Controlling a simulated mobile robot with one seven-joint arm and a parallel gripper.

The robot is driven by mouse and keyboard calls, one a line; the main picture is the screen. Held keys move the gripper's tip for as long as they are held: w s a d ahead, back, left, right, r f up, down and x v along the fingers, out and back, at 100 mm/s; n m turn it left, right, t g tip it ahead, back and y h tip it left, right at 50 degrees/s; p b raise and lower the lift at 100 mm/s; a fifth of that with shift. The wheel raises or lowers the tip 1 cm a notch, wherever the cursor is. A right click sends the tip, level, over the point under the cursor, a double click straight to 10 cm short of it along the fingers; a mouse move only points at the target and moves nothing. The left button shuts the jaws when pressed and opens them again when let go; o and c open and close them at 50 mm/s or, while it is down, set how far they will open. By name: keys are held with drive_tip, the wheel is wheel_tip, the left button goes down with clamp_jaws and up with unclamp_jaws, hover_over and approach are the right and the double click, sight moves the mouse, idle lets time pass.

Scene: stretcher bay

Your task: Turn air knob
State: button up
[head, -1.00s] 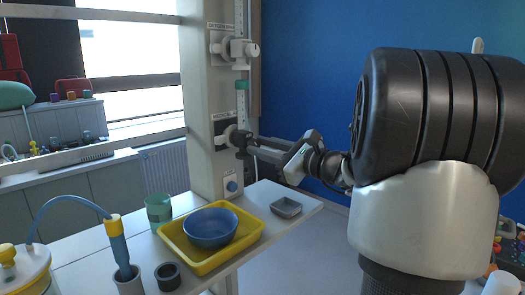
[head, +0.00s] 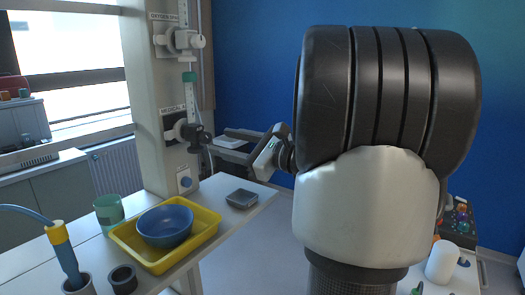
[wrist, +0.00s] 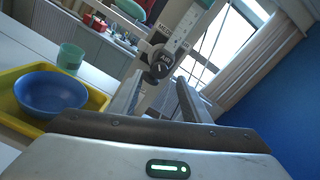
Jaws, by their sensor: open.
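The air knob (wrist: 162,62), a dark round knob marked AIR, is between and just beyond the fingertips in the wrist view. In the head view the dark air knob (head: 195,138) is on the lower fitting of the pale column, beside a label reading MEDICAL. My gripper (wrist: 160,80) is open, with one finger on either side of the line to the knob and nothing held. In the head view my gripper (head: 222,140) points left at the knob, close to it. I cannot tell whether a finger touches it.
An oxygen fitting (head: 196,41) is higher on the column (head: 152,90). Below, a shelf holds a yellow tray (head: 207,228) with a blue bowl (head: 165,226), a small grey dish (head: 242,198) and a green cup (head: 109,211). Floor shows right of the shelf.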

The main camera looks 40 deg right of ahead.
drive_tip(key=v, duration=1.3)
drive_tip(key=shift+a, duration=0.1)
